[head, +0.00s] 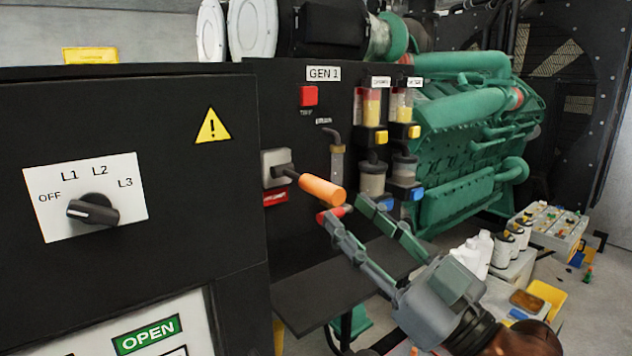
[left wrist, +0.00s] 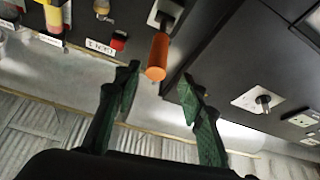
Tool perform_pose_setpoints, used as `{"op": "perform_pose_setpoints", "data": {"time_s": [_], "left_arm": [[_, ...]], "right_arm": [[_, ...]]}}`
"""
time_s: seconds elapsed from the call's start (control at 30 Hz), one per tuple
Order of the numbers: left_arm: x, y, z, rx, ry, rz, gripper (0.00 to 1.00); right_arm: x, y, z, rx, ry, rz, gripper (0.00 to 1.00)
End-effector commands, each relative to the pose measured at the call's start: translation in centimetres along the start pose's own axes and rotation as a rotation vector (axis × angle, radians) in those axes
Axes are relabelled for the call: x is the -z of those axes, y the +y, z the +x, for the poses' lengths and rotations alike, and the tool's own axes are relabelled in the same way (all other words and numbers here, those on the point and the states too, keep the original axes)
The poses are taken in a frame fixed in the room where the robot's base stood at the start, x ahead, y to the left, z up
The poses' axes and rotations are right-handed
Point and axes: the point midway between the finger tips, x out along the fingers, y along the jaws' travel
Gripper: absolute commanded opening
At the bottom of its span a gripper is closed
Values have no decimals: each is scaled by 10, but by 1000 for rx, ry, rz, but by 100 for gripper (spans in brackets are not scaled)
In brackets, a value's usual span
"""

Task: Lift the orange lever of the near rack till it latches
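The orange lever (head: 322,190) juts out from a grey switch box (head: 273,160) on the black GEN 1 panel, its grip pointing right and slightly down. In the left wrist view the orange lever (left wrist: 158,56) hangs with its end in the gap between my fingertips. My left gripper (head: 345,210) is open and empty, its fingertips just below and beside the lever's free end. It also shows open in the left wrist view (left wrist: 160,77). I see no clear contact with the lever. My right gripper is not in view.
A rotary knob (head: 93,209) is on the left cabinet. A red button (head: 309,95) is above the lever. Filter bowls (head: 373,178) and a green engine (head: 465,140) stand to the right. A dark shelf (head: 330,290) lies below my gripper. White bottles (head: 473,252) stand at lower right.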

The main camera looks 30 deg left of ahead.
Motion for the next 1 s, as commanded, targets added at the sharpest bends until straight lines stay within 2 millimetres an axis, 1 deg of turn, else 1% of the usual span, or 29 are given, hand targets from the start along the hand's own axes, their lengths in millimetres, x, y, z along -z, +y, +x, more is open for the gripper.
{"op": "perform_pose_setpoints", "data": {"time_s": [0.03, 0.17, 0.23, 0.5, 0.6, 0.73, 1.0], "left_arm": [[-1, 2, 4, 0, -12, -12, 37], [-6, 4, 13, 0, -25, -27, 37], [-6, 4, 21, -1, -26, -27, 37], [-7, 4, 64, -1, -24, -25, 37], [-7, 5, 74, -2, -24, -25, 37], [-8, 5, 83, -3, -23, -25, 37], [-10, 5, 84, -4, -24, -25, 37]], "right_arm": [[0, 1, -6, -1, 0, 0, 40], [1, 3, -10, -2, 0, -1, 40], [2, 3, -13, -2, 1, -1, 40], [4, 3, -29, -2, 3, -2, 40], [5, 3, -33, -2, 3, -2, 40], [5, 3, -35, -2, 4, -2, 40], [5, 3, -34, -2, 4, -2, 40]]}}
